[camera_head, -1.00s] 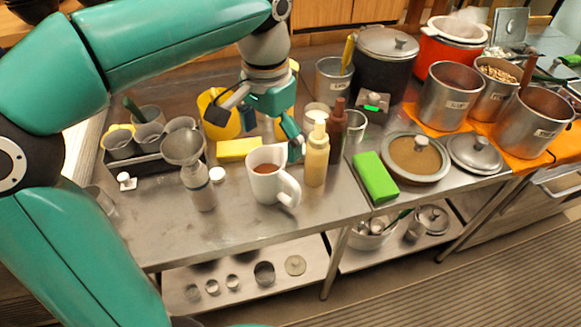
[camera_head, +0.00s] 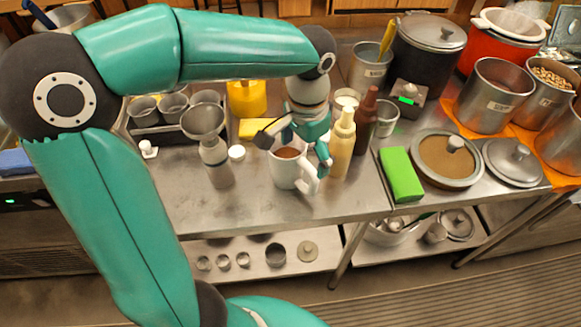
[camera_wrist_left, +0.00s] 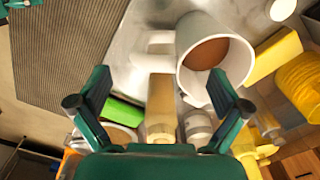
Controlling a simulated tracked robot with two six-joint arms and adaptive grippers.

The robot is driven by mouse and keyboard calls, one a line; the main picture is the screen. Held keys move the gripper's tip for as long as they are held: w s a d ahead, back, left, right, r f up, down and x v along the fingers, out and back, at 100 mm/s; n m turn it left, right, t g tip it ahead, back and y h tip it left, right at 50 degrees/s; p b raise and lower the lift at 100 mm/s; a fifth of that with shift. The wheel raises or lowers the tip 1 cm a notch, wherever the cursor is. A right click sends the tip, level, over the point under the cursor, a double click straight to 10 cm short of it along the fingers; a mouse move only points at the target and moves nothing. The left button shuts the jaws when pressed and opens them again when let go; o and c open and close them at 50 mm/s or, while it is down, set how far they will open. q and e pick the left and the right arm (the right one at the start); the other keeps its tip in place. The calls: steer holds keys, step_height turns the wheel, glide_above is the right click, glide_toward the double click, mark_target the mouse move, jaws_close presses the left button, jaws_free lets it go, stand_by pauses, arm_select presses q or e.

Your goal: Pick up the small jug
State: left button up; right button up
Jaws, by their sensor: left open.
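The small white jug (camera_head: 284,174) with brown contents stands upright on the steel table, its handle to the right. My left gripper (camera_head: 296,150) is open, pointing down at the jug, one finger towards its left side and the other near its right side by the handle. In the left wrist view the jug (camera_wrist_left: 187,79) is at upper right, its rim beside the right-hand finger of the gripper (camera_wrist_left: 160,88); nothing is held. Whether a finger touches the jug I cannot tell. My right gripper is not in view.
A yellow sauce bottle (camera_head: 342,150) and a brown bottle (camera_head: 366,115) stand close right of the jug. A funnel on a bottle (camera_head: 214,155) stands to the left, with a small white lid (camera_head: 237,153) between. A green block (camera_head: 401,175) lies right. The table front is clear.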

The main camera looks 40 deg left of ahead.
mark_target(308, 165)
arm_select(q)
steer(key=shift+w+d+f, duration=0.15)
steer(key=shift+f, duration=1.2)
steer(key=shift+w+d+f, duration=0.15)
steer(key=shift+f, duration=1.15)
steer(key=c, duration=1.8)
steer(key=shift+r, duration=0.15)
steer(key=shift+c, duration=0.2)
step_height(308, 165, up, 20)
steer(key=p, duration=0.2)
